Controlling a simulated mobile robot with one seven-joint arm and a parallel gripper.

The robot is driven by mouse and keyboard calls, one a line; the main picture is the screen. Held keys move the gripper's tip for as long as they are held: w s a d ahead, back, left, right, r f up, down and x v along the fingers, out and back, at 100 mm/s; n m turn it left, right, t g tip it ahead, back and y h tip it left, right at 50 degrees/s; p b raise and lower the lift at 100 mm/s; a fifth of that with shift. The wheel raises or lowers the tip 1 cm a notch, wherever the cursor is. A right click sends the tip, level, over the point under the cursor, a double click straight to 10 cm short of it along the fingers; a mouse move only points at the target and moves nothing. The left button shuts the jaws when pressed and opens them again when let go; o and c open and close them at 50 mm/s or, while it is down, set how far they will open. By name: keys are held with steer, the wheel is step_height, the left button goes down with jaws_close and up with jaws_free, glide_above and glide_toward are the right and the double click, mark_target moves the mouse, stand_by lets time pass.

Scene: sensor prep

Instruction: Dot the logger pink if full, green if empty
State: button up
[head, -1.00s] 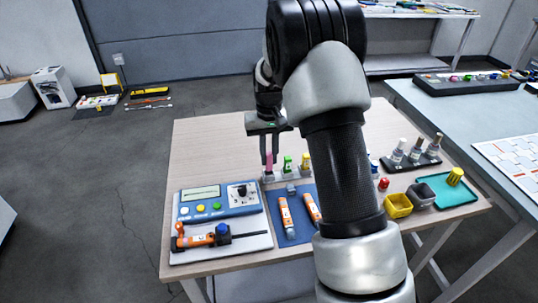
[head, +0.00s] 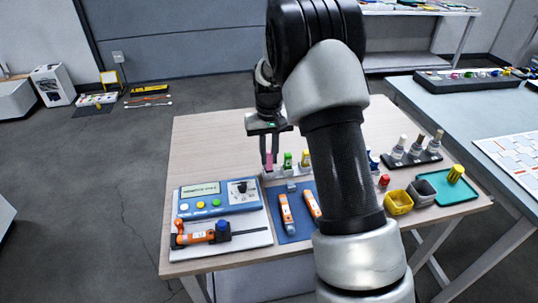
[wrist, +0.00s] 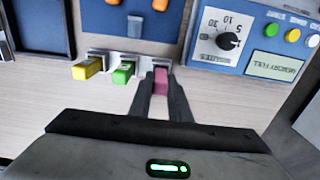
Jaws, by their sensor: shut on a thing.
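My gripper (head: 271,166) is shut on the pink marker (wrist: 161,82), which stands at the end of a small pale rack (wrist: 100,57). The green marker (wrist: 124,72) and the yellow marker (wrist: 87,68) stand beside it in the rack. The blue reader box (head: 218,199) has a display (wrist: 276,65) that reads "MEMORY FULL", with a dial and coloured buttons. Two orange-and-white stick-like bodies, perhaps loggers, lie on the blue mat (head: 293,227); one is the left body (head: 287,214). The right body (head: 312,204) is partly hidden by my arm.
An orange tool with a blue knob (head: 222,229) lies on a white board in front of the reader box. To the right are a yellow bin (head: 398,203), a grey bin (head: 421,193), a teal tray (head: 462,192) and a black rack of bottles (head: 425,158). The table's back left is clear.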

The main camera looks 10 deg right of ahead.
steer(key=shift+f+b, duration=0.3)
steer(key=shift+f, duration=0.4)
steer(key=o, duration=0.9)
steer(key=shift+o, duration=0.5)
steer(key=shift+o, duration=0.7)
steer(key=shift+r+p, duration=0.6)
steer(key=shift+r, duration=0.15)
steer(key=shift+r+p, duration=2.2)
steer(key=shift+r, duration=0.7)
